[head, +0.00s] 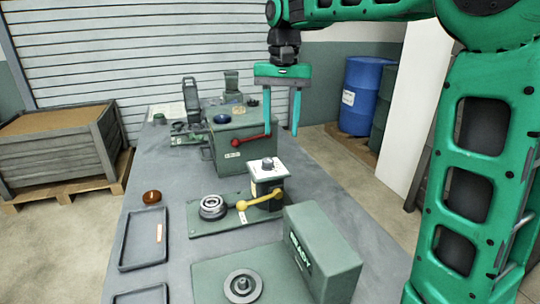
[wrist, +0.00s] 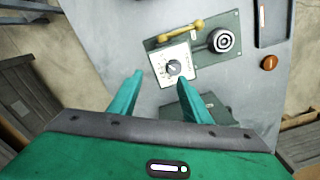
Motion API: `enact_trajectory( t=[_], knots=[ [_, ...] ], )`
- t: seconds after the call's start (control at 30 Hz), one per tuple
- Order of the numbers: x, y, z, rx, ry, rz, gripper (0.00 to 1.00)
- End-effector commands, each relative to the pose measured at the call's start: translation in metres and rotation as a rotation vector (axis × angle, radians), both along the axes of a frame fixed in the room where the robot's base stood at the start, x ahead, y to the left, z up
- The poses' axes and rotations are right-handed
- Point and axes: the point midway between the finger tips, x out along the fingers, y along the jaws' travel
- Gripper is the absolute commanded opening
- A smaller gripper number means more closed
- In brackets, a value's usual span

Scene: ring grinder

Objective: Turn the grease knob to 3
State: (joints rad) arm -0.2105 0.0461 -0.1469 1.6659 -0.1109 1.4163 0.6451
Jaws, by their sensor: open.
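My gripper (head: 282,112) is open and empty, pointing down, above and beyond the knob in the head view. In the wrist view the gripper (wrist: 159,78) has its fingers apart, with the knob showing between and beyond the tips, not touched.
A yellow-handled lever (head: 260,199) and a round ring fixture (head: 212,207) are beside the knob box. A green box with a red lever (head: 250,140) stands behind. A READY-labelled block (head: 322,252) is in front. An empty tray (head: 143,238) and an orange-brown button (head: 152,197) lie left.

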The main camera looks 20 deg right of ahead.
Motion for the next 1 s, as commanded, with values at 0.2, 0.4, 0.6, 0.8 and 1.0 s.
enact_trajectory(
  t=[0.2,0.4,0.6,0.8,1.0],
  knots=[
    [0.023,0.027,0.009,-0.010,0.000,0.015,0.44],
    [0.023,0.028,-0.007,-0.010,0.004,0.013,0.44],
    [0.023,0.027,-0.043,-0.011,0.004,0.012,0.44],
    [0.022,0.026,-0.075,-0.011,0.003,0.012,0.44],
    [0.023,0.026,-0.093,-0.011,0.001,0.012,0.44]
  ],
)
